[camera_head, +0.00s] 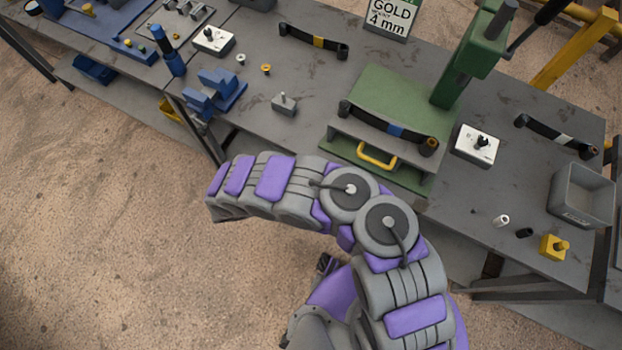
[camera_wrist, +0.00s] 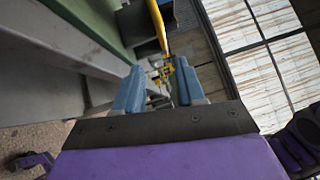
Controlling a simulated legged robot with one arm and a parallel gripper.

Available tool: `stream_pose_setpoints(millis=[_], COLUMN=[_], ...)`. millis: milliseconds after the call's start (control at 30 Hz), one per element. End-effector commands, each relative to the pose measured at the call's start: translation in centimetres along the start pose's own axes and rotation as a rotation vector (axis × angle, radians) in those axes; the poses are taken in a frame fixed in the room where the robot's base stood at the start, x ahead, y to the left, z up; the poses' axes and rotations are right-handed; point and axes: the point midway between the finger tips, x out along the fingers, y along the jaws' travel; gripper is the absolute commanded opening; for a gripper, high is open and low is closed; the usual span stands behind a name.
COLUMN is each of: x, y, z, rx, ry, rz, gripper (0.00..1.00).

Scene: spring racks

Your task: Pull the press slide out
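The green press (camera_head: 385,100) stands on the grey workbench in the head view. A dark curved strip with a blue band (camera_head: 395,130) lies above the handle. In the wrist view, my gripper (camera_wrist: 157,70) has two blue fingers spread apart, with nothing held between them. The gripper cannot be made out clearly in the head view.
Right of the press are a white control box (camera_head: 476,147), a grey bin (camera_head: 582,195) and a yellow block (camera_head: 553,247). Left are blue fixtures (camera_head: 215,92) and another dark strip (camera_head: 314,42). Open floor (camera_head: 110,220) lies in front of the bench.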

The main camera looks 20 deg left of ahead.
Motion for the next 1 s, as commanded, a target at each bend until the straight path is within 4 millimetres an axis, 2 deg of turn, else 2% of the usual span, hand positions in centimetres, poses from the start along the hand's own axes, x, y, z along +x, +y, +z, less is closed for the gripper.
stream_pose_setpoints(millis=[100, 400, 1000], x=[-1.5, -3.5, -4.0], y=[0.1, 0.1, 0.1], z=[-0.1, 0.0, 0.0], rx=[0.001, -0.001, -0.002], ry=[-0.003, -0.002, 0.0], rz=[0.001, 0.0, 0.0], gripper=[0.39, 0.39, 0.39])
